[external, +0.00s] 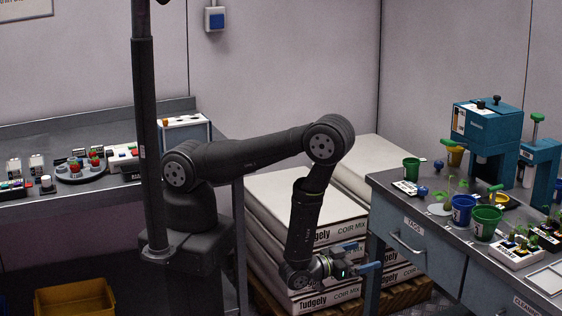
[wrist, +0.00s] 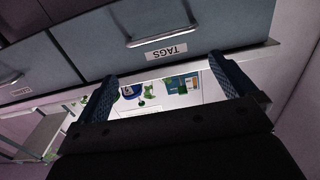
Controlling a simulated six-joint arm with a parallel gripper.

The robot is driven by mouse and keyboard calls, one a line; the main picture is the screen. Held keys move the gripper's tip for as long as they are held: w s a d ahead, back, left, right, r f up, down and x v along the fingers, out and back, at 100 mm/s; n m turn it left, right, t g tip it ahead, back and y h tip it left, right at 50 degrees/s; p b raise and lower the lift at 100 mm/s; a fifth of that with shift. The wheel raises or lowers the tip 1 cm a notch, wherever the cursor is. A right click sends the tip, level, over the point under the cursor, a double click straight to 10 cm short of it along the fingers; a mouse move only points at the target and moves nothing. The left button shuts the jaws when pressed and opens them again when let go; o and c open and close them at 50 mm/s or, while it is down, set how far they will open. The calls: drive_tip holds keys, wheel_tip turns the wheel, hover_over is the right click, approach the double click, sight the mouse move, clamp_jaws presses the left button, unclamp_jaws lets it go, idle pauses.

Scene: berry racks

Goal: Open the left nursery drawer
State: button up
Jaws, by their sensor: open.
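The left drawer (external: 388,237) is a grey-blue front at the near left end of the right-hand bench. It carries a TAGS label and a metal bar handle (external: 408,243). It looks shut, flush with the bench. In the wrist view the drawer front (wrist: 215,25) appears upside down, with its handle (wrist: 162,38) beyond the fingertips. My gripper (external: 362,257) is open and empty, left of the drawer front and apart from the handle. Both blue fingers show in the wrist view (wrist: 168,82), with nothing between them but the bench top's items farther off.
A second drawer with a CLEANING label (external: 525,307) sits right of the first. Pots, seedlings and a teal press (external: 480,130) stand on the bench top. Stacked coir mix bags (external: 285,200) lie behind my forearm. Some open space lies before the drawer.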

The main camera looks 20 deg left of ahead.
drive_tip(key=shift+s+a, duration=0.4)
drive_tip(key=shift+a, duration=0.05)
